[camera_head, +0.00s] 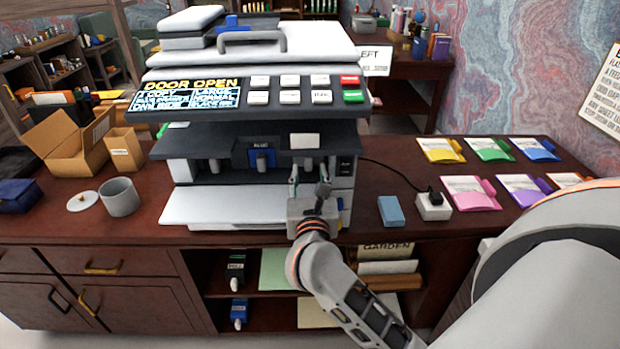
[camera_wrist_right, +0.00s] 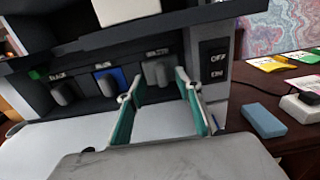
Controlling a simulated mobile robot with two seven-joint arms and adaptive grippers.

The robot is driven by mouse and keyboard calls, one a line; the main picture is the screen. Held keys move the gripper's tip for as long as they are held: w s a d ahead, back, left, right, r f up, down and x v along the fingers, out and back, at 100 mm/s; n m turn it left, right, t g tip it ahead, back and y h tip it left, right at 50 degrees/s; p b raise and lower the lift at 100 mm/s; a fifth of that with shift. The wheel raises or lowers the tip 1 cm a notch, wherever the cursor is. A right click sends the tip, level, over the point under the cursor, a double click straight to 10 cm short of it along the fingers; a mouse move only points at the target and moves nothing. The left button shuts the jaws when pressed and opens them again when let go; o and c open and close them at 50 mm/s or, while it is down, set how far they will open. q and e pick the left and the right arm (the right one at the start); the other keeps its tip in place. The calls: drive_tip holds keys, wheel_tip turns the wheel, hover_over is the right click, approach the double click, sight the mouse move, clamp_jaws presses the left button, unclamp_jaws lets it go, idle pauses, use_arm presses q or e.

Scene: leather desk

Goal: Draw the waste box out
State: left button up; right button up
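The copier (camera_head: 250,100) stands on the desk with its front door folded down as a white flap (camera_head: 235,205). Its display reads "DOOR OPEN". In the right wrist view, a grey handle (camera_wrist_right: 157,73) sits in the right slot of the opening, under a label that seems to read "WASTE". My right gripper (camera_head: 309,180) is in front of this slot, above the flap. In the right wrist view its teal-padded fingers (camera_wrist_right: 156,92) are apart, with the handle seen between their tips. I cannot tell whether they touch it. My left gripper is not in view.
Left of the handle are a blue cartridge (camera_wrist_right: 108,82) and a dark-grey handle (camera_wrist_right: 64,92). An ON/OFF switch (camera_wrist_right: 215,62) is close on the right. A blue block (camera_head: 391,211) and a plugged adapter (camera_head: 433,206) lie right of the copier. A grey cup (camera_head: 120,197) stands left.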

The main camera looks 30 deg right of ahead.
sight(308, 160)
drive_tip(key=shift+x, duration=2.45)
clamp_jaws()
drive_tip(key=c, duration=0.9)
unclamp_jaws()
drive_tip(key=shift+c, duration=0.2)
clamp_jaws()
